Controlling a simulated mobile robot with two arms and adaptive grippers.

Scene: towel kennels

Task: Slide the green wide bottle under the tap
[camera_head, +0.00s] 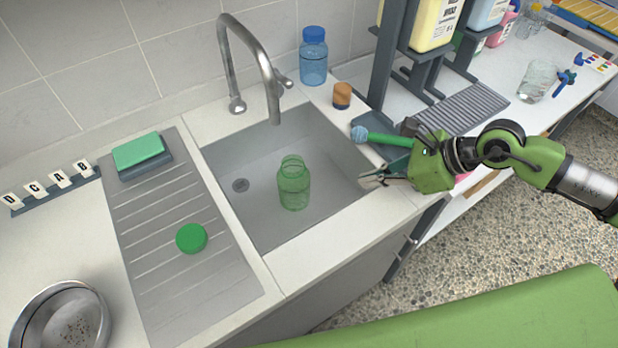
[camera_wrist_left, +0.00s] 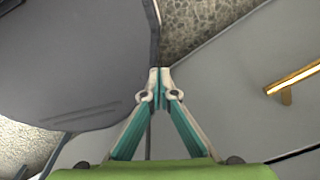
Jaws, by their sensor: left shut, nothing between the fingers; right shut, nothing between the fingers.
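The green wide bottle (camera_head: 293,184) stands upright and uncapped in the sink (camera_head: 330,150), towards its front. The tap (camera_head: 262,65) rises behind the sink, and its spout end hangs over the back of the basin, behind the bottle. My right gripper (camera_head: 368,181) is shut and empty, at the right rim of the sink, to the right of the bottle and apart from it. My left gripper (camera_wrist_left: 160,78) is shut and empty in the left wrist view, with a grey surface and speckled floor beyond it. It does not show in the head view.
A green lid (camera_head: 191,238) lies on the drainboard (camera_head: 165,205). The basin around the bottle is clear.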

